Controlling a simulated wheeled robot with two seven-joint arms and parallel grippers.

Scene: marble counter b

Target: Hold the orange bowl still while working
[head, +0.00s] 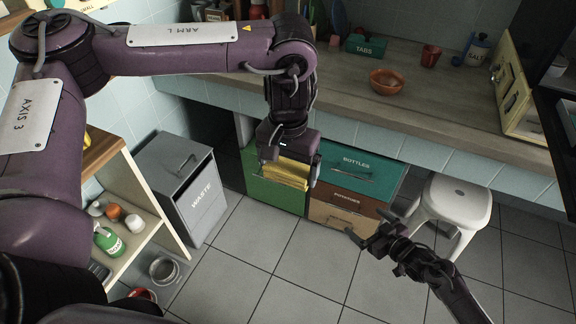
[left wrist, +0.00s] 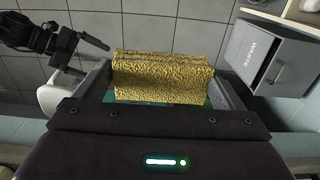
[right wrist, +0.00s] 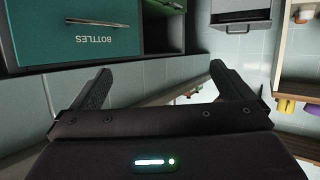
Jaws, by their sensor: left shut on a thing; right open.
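The orange bowl (head: 386,80) stands upright on the counter (head: 345,85), with neither gripper touching it. My left gripper (head: 290,172) is shut on a folded yellow cloth (head: 285,175), in front of the drawers and below the counter edge. The cloth also fills the space between the fingers in the left wrist view (left wrist: 162,78). My right gripper (head: 367,227) is open and empty, low over the floor tiles and well away from the bowl. In the right wrist view its fingers (right wrist: 158,90) are spread wide with nothing between them. The bowl shows in neither wrist view.
A red cup (head: 430,56), a green tabs box (head: 366,45) and a salt container (head: 477,50) stand near the bowl. Below are the bottles drawer (head: 350,170), potatoes drawer (head: 340,198), grey waste bin (head: 180,185) and white stool (head: 455,200). The counter front is mostly clear.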

